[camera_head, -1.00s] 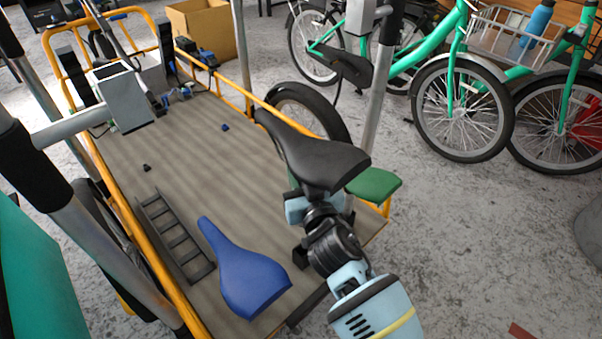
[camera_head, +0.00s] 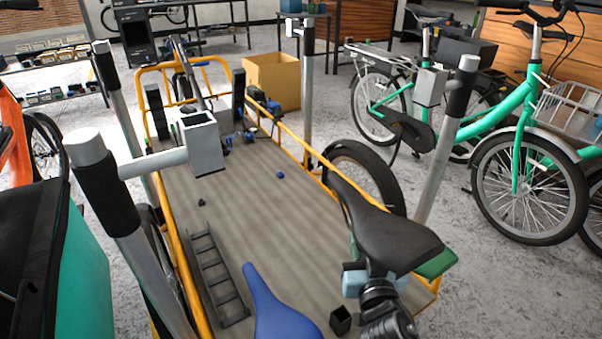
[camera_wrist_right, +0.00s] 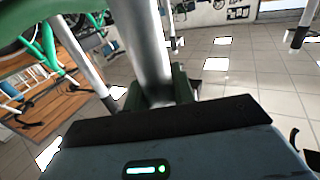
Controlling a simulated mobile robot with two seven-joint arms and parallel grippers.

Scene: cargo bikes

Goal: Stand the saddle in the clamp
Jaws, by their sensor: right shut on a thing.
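A black saddle (camera_head: 395,238) is at the lower right of the head view, over the cargo deck's right edge. My right gripper (camera_head: 368,283) is below it and shut on it. The right wrist view shows a bright metal tube (camera_wrist_right: 147,45) between the dark fingers (camera_wrist_right: 160,92); the saddle's top is not seen there. A grey box-shaped clamp (camera_head: 203,145) with an open top sits on a side arm of the left stand, apart from the saddle. Another grey block (camera_head: 430,86) is on the right stand. My left gripper is not in view.
The wooden deck (camera_head: 235,210) has yellow rails. A blue saddle (camera_head: 280,315) and a dark ladder-like rack (camera_head: 217,275) lie on it. The right stand's post (camera_head: 437,175) rises behind the held saddle. A cardboard box (camera_head: 272,80) and green bikes (camera_head: 520,150) are farther back.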

